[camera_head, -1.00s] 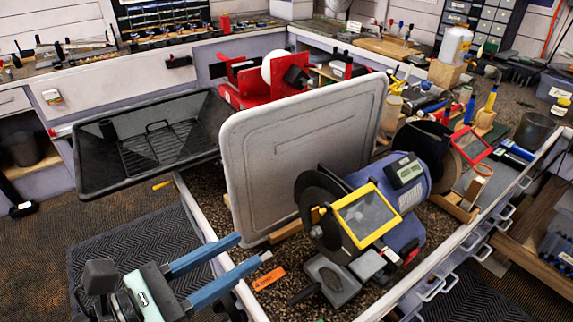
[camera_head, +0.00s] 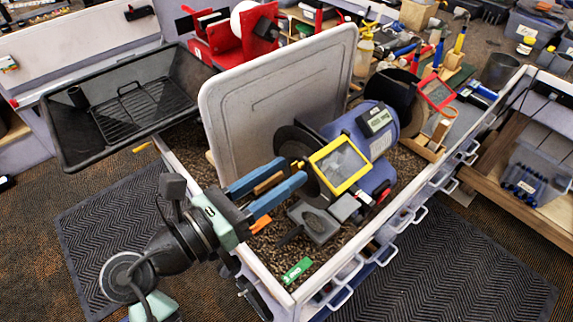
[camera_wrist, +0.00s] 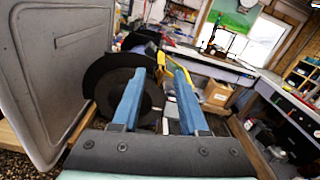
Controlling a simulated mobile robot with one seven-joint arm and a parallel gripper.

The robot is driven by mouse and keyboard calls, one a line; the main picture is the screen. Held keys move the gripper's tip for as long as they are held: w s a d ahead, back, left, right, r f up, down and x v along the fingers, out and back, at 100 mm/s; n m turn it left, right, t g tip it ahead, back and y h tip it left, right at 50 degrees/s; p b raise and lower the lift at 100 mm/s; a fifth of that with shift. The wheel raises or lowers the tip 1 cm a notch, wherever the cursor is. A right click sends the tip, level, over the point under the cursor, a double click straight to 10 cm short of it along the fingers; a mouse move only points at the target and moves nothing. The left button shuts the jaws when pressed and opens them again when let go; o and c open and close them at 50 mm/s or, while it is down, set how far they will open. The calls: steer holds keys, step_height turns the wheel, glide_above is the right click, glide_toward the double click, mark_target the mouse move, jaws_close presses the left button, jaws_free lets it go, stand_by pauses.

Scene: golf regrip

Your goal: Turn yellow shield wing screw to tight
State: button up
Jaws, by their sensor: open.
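The yellow-framed shield (camera_head: 340,165) is mounted on the blue bench grinder (camera_head: 378,124), in front of a dark wheel. A small yellow part, likely its wing screw (camera_head: 298,164), sits at the frame's left edge. My gripper (camera_head: 293,171) is open, its two blue fingers pointing at that part from the left. The fingertips look very near it; contact cannot be told. In the wrist view my gripper (camera_wrist: 159,72) frames the yellow shield's side (camera_wrist: 175,66) just beyond the fingertips. Nothing is seen held between the fingers.
A large grey panel (camera_head: 270,100) stands upright left of the grinder. A red-framed shield (camera_head: 437,93) is on the grinder's far side. A grey block (camera_head: 314,223), an orange tag (camera_head: 260,224) and a green tag (camera_head: 297,270) lie on the gravel-like bench top. Patterned mats cover the floor.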

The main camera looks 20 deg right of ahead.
steer(key=shift+w+d, duration=0.25)
steer(key=shift+d, duration=0.45)
jaws_close()
